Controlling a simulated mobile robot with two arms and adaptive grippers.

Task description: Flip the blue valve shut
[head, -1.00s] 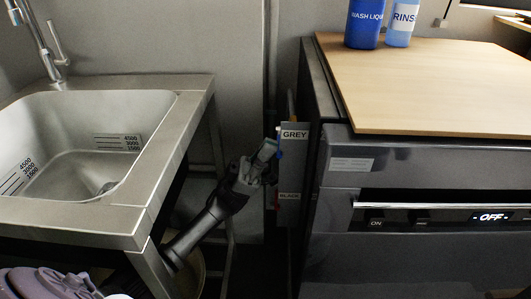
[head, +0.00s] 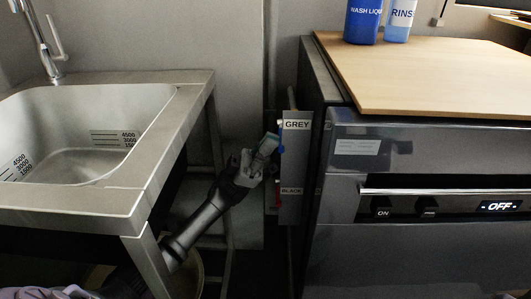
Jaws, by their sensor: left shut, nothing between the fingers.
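The blue valve (head: 281,150) shows only as a thin blue sliver at the left edge of a panel (head: 296,160) with GREY and BLACK labels, in the gap between sink and oven. My left gripper (head: 271,147) is shut and empty, with its fingertips close beside the blue piece. I cannot tell whether they touch it. A red piece (head: 278,198) shows lower on the same panel, by the BLACK label. Most of the valve is hidden by the panel edge and the fingers. My right gripper is not in view.
A steel sink (head: 175,125) on legs stands left, above my left arm. The drying oven (head: 420,195), its display reading OFF, stands right under a wooden top (head: 440,75) bearing a blue bottle (head: 363,22) and a lighter rinse bottle (head: 399,25). The gap between is narrow.

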